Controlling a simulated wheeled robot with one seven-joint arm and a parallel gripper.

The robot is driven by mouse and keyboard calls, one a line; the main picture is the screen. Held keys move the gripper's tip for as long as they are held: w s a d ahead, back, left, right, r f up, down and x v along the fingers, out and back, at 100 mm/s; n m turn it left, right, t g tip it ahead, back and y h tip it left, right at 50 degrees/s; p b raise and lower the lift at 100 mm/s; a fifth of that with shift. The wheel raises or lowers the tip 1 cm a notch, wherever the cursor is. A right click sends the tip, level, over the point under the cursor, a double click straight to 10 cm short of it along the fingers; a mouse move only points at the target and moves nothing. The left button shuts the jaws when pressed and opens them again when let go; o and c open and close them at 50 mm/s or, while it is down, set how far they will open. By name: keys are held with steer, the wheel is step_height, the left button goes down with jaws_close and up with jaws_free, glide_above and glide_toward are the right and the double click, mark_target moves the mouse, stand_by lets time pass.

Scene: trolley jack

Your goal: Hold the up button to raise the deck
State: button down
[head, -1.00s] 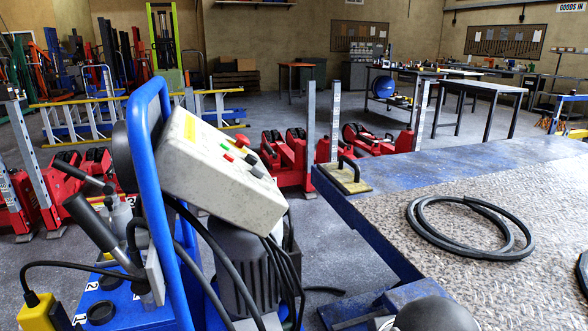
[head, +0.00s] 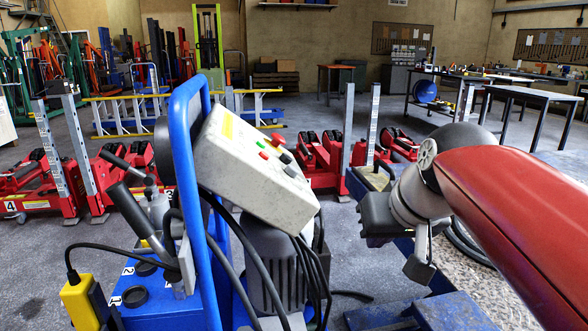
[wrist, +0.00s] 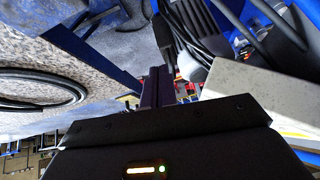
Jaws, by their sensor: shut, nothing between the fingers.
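The grey-white control box (head: 255,165) is mounted tilted on a blue tubular frame (head: 183,120). Its sloping face carries red (head: 277,139), green and black (head: 290,171) buttons. I cannot read which is the up button. The deck (head: 495,290) is a blue-edged chequered plate, partly hidden behind my red arm. My gripper (wrist: 157,88) is shut and empty. In the head view its dark hand is right of the control box, apart from the buttons. In the wrist view the control box (wrist: 255,100) is at the right and the deck (wrist: 75,65) at the left.
Black cables (head: 300,270) hang below the control box near a dark motor. A coiled black hose (wrist: 45,88) lies on the deck. A yellow-and-black box (head: 82,302) is at lower left. Red jacks (head: 320,160) stand behind. Grey floor lies open between them.

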mark_target(293, 169)
steer(key=w+a+r+n+y, duration=0.1)
steer(key=w+a+r, duration=0.1)
steer(key=w+r, duration=0.5)
steer(key=w+a+r+n+t+y, duration=0.1)
steer(key=w+a+r+n+y, duration=0.1)
steer(key=w+r, duration=0.5)
steer(key=w+a, duration=0.1)
steer(key=w, duration=0.2)
steer(key=shift+w+a+r, duration=0.15)
steer(key=shift+a+r, duration=0.1)
steer(key=shift+r, duration=0.15)
steer(key=shift+s+a+f+b, duration=0.2)
steer(key=shift+a+f+b, duration=0.75)
steer(key=shift+f, duration=0.2)
steer(key=shift+s+a+f+b, duration=0.15)
steer(key=shift+a+f+b, duration=0.7)
steer(key=shift+f+b, duration=0.25)
steer(key=shift+s+a+f+b, duration=0.2)
steer(key=shift+a+f+b, duration=0.7)
steer(key=shift+f, duration=0.3)
steer(key=shift+a+f, duration=0.25)
steer(key=shift+f, duration=0.05)
